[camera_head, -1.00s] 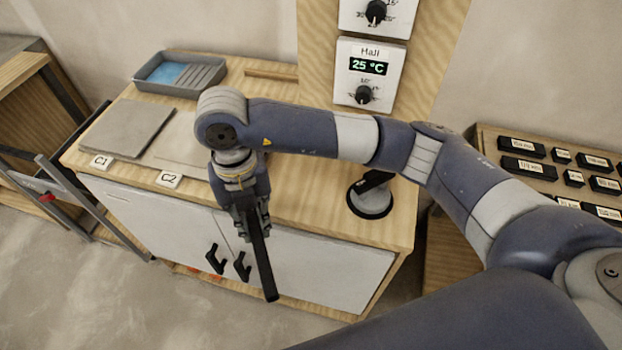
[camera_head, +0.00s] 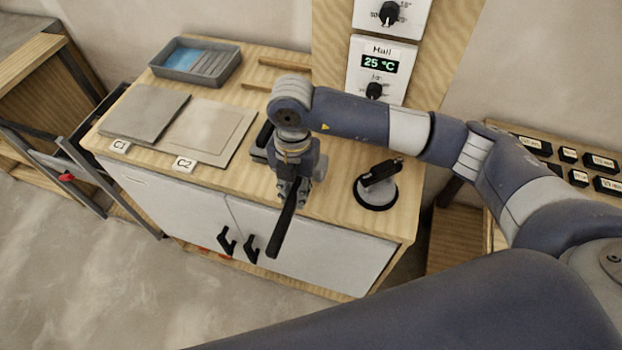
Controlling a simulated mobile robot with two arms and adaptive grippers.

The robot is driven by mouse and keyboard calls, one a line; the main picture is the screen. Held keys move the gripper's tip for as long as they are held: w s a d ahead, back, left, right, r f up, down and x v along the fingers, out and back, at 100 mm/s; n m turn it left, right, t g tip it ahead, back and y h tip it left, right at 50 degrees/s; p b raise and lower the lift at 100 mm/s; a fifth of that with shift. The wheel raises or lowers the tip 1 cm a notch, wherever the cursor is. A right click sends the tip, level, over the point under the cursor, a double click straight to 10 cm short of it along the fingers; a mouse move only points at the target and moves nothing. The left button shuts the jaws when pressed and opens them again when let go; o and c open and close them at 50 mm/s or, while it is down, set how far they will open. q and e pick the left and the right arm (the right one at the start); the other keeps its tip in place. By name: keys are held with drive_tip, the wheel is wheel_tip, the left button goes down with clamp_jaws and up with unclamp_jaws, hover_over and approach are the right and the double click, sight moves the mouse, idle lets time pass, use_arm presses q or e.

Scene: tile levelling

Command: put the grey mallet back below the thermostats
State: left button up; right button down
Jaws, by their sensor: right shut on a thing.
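My right gripper (camera_head: 291,190) is shut on the dark handle of the mallet (camera_head: 283,228). Two white thermostats are on the wooden wall panel: the lower one (camera_head: 361,62), labelled Hall and reading 25 °C, and an upper one (camera_head: 410,14), cut off by the frame. The worktop (camera_head: 335,205) lies below them, partly hidden by my arm. My left gripper is not in view.
A suction lifter (camera_head: 377,190) stands right of the gripper. Tiles (camera_head: 145,112) and (camera_head: 213,130), with C1 and C2 labels, lie left. A grey tray (camera_head: 195,62) is behind them. A dark object (camera_head: 261,142) is partly hidden behind the wrist. Black boxes (camera_head: 605,163) lie right.

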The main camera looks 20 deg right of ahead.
sight(310, 198)
drive_tip(key=d, duration=0.1)
drive_tip(key=w+d+p, duration=0.1)
drive_tip(key=d, duration=0.1)
drive_tip(key=shift+w, duration=0.3)
drive_tip(key=shift+w+d+f, duration=0.25)
drive_tip(key=shift+w+d, duration=0.05)
drive_tip(key=shift+d, duration=0.15)
drive_tip(key=shift+f+p, duration=0.35)
drive_tip(key=shift+p, duration=0.15)
wheel_tip(310, 198, down, 3)
drive_tip(key=shift+r+p, duration=0.2)
drive_tip(key=shift+p, duration=0.3)
drive_tip(key=shift+f, duration=0.1)
drive_tip(key=c, duration=1.5)
unclamp_jaws()
drive_tip(key=shift+f, duration=0.1)
